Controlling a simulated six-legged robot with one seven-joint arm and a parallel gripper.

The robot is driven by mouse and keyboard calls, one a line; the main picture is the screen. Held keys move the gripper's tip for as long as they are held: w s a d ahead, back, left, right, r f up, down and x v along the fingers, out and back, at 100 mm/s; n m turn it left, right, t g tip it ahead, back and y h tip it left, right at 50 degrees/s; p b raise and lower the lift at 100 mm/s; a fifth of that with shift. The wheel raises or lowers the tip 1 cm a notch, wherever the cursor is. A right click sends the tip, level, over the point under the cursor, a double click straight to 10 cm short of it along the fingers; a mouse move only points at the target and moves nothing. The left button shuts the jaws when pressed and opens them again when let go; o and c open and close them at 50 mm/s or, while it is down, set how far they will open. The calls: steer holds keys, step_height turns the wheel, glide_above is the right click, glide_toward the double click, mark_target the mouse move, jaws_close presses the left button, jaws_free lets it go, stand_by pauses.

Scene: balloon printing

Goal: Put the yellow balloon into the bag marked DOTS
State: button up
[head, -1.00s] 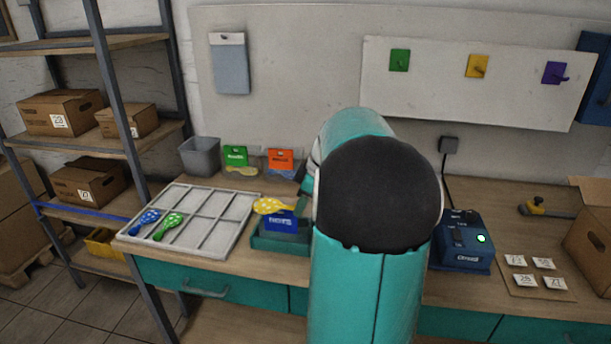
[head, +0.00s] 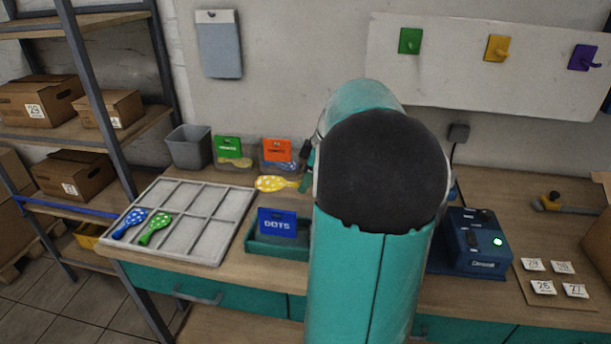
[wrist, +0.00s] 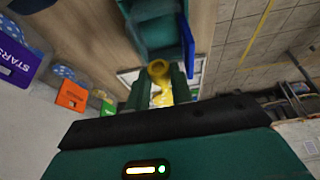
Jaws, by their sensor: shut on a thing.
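The yellow balloon with pale dots (head: 274,183) is held in the air behind the blue-topped DOTS bag, as seen in the head view. The DOTS bag (head: 277,223) stands in a teal tray (head: 262,250) on the bench. My gripper (wrist: 159,90) is shut on the yellow balloon (wrist: 159,72), with a finger on each side of it in the wrist view. In the head view my arm hides most of the gripper. The blue bag top (wrist: 187,48) shows edge-on beside the teal tray (wrist: 155,28) in the wrist view.
A divided grey tray (head: 200,215) holds a blue balloon (head: 128,223) and a green balloon (head: 155,228) at left. A green-topped bag (head: 229,148), an orange-topped bag (head: 277,151) and a grey bin (head: 188,147) stand behind. A blue device (head: 478,240) is right of my arm.

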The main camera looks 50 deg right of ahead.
mark_target(301, 218)
steer(key=shift+w+f, duration=0.25)
steer(key=shift+f, duration=0.15)
steer(key=shift+s+a+f, duration=0.1)
steer(key=shift+a+f, duration=0.1)
steer(key=shift+a, duration=0.05)
steer(key=shift+s+f, duration=0.1)
steer(key=shift+f, duration=4.2)
steer(key=o, duration=0.8)
steer(key=shift+o, duration=0.2)
steer(key=shift+r, duration=6.5)
